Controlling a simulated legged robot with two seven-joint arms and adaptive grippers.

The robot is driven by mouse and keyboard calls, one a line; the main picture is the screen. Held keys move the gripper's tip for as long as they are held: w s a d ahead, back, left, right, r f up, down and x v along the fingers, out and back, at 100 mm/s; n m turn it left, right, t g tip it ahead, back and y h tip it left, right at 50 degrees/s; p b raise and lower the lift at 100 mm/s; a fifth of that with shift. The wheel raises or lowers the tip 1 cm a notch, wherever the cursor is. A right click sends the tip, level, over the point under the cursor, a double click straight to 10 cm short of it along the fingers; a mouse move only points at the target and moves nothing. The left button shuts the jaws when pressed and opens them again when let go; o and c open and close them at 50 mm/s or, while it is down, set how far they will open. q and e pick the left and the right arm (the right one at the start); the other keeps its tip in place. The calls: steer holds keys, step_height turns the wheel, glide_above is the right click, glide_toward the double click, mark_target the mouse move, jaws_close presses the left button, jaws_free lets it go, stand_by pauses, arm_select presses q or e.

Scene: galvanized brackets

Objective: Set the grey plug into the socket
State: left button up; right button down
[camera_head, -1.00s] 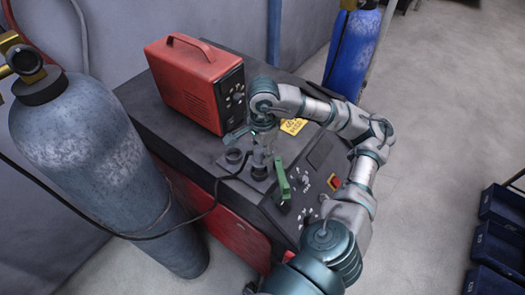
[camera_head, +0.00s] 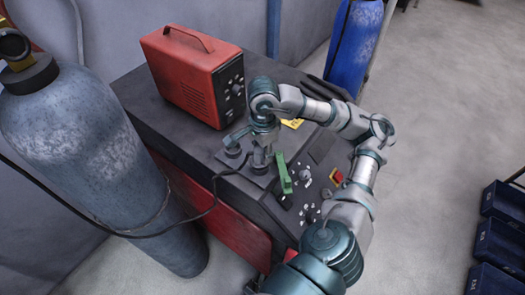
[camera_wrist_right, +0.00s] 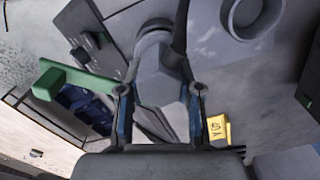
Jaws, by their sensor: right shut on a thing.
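My right gripper (camera_head: 252,145) is above the top of the dark cabinet, pointing down. In the right wrist view its two fingers (camera_wrist_right: 160,92) are shut on the grey plug (camera_wrist_right: 161,72), one on each side. The plug also shows below the gripper in the head view (camera_head: 258,166). Its far end meets a round collar at the panel, where a socket would be hidden; I cannot tell how deep it sits. An open round grey socket ring (camera_wrist_right: 251,14) is beside it, also seen in the head view (camera_head: 232,152). My left gripper is out of view.
A green lever (camera_head: 283,174) stands close right of the plug. A dark cable (camera_head: 205,212) runs left from there. A red machine (camera_head: 190,75) is behind, a yellow tag (camera_head: 292,123) beside my arm. A grey gas cylinder (camera_head: 75,150) stands left, a blue one (camera_head: 355,50) behind.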

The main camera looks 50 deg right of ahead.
steer(key=shift+f, duration=0.25)
steer(key=c, duration=0.7)
jaws_free()
steer(key=shift+r, duration=0.1)
steer(key=shift+d+r, duration=0.1)
steer(key=shift+r, duration=3.55)
